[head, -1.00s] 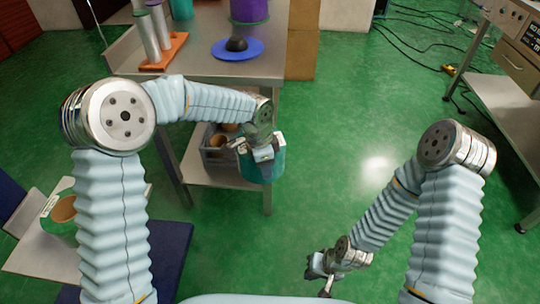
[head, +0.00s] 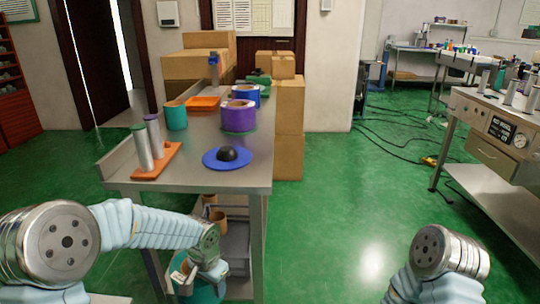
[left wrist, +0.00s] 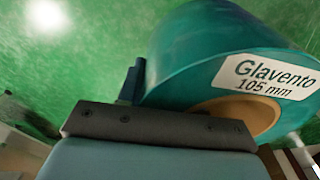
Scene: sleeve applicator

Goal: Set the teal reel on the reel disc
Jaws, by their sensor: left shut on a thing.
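My left gripper (head: 196,276) is shut on a teal reel (head: 208,293) and holds it low in the head view, in front of the steel table and below its top. In the left wrist view the reel (left wrist: 225,60) fills the upper right, with a brown core and a white label reading "Glavento 105 mm". My right gripper is out of view.
The steel table (head: 196,177) also bears an orange stand (head: 157,162) with upright rolls, another teal reel (head: 176,118) and a purple reel (head: 238,117). Cardboard boxes (head: 288,120) stand along its right. Green floor (head: 345,190) is open to the right.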

